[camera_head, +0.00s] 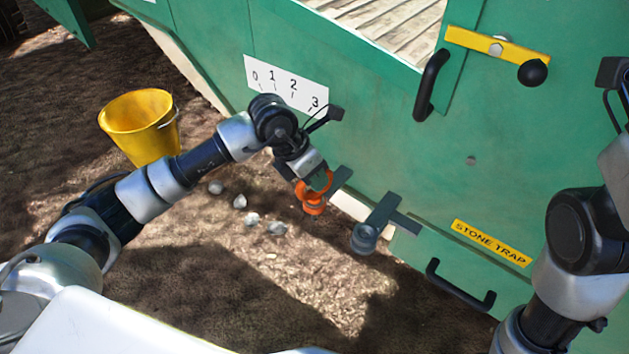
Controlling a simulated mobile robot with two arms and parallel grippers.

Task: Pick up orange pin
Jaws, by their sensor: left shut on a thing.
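An orange pin (313,198) with a ring-like shape is at the lower edge of the green machine, left of the stone trap's latch. My left gripper (318,184) is shut on the orange pin. The gripper's fingers partly cover the pin, and I cannot tell whether the pin is still seated in a bracket. My right arm comes in at the right edge, but its gripper is not clearly visible.
The green machine wall (420,150) fills the right side. It carries a black handle (431,85), a grey latch (378,225), a lower handle (458,287) and a stone trap label (491,243). A yellow bucket (140,125) and several stones (240,201) are on the ground.

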